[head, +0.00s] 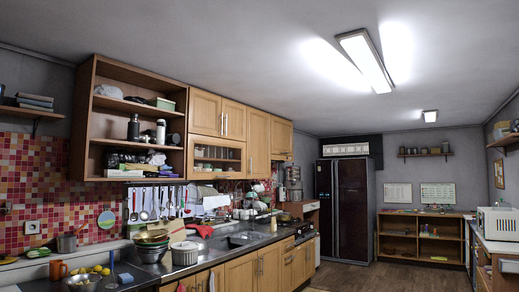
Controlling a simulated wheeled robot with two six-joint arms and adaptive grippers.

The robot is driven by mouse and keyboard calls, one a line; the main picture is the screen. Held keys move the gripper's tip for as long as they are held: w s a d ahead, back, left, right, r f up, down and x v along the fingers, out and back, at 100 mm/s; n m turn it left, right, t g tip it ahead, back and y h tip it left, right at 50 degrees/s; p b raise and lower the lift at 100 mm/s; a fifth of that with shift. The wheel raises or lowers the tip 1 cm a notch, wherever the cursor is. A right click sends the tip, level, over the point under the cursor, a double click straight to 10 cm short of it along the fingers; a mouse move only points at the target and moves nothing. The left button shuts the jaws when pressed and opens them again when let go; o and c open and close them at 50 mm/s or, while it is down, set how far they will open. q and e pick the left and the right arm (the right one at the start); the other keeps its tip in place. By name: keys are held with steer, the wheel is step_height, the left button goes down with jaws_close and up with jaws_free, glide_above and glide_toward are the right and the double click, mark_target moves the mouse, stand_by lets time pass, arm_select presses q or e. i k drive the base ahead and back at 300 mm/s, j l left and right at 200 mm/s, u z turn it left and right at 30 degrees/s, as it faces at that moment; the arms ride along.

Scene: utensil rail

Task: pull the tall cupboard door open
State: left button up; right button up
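Wooden wall cupboards hang above the counter in the head view. A pair of shut doors (218,115) with upright bar handles sits above a glass-fronted cupboard (216,157). To their right is a taller, narrow wooden door (258,143), also shut. At the back stands a tall dark two-door unit (345,208), its doors shut with upright handles near the middle seam. I cannot tell which of these is the tall cupboard the task names. Neither of my grippers is in view.
A cluttered counter (206,258) with a sink, pots and hanging utensils runs along the left wall. An open wall shelf unit (134,120) is at the upper left. Low open shelves (424,238) stand at the back right. The brown floor (400,277) between the counters looks clear.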

mark_target(258, 122)
steer(key=i+z, duration=0.4)
steer(key=i, duration=1.05)
steer(key=i+l, duration=0.1)
steer(key=i, duration=3.7)
